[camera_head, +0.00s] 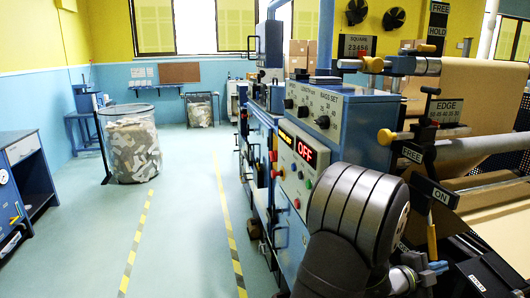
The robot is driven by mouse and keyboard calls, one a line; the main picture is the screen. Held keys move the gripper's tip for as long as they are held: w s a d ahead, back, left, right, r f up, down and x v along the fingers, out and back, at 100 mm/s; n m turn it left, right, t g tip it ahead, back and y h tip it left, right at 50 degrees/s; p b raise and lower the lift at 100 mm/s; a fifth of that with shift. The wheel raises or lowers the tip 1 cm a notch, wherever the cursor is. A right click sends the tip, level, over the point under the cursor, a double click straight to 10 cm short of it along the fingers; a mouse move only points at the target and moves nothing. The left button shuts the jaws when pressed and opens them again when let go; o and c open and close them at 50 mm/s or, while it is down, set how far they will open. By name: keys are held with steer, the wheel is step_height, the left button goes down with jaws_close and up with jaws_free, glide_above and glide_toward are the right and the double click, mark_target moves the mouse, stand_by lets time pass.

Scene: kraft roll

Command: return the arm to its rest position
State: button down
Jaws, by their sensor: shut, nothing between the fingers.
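My arm shows at the lower right of the head camera view as a dark grey ribbed joint with a dark link below it. It stands in front of the blue roll machine (290,215) and covers part of its side. I cannot make out my gripper's fingers; they are hidden or outside the picture. No object is seen held by the arm.
The machine's panel has a red OFF display (305,150) and knobs. Brown kraft paper (475,90) runs over rollers (455,145) at the right, close to my arm. A bin of scraps (133,150) and a blue bench (30,180) stand left. The striped aisle is clear.

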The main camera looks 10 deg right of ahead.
mark_target(431, 261)
steer(key=w, duration=0.1)
steer(key=w+d+f, duration=0.2)
steer(key=w, duration=0.1)
steer(key=s+r+n, duration=0.6)
steer(key=s+r, duration=0.3)
steer(key=r, duration=0.3)
steer(key=a, duration=0.6)
steer(key=shift+r, duration=0.25)
steer(key=shift+s+a, duration=0.1)
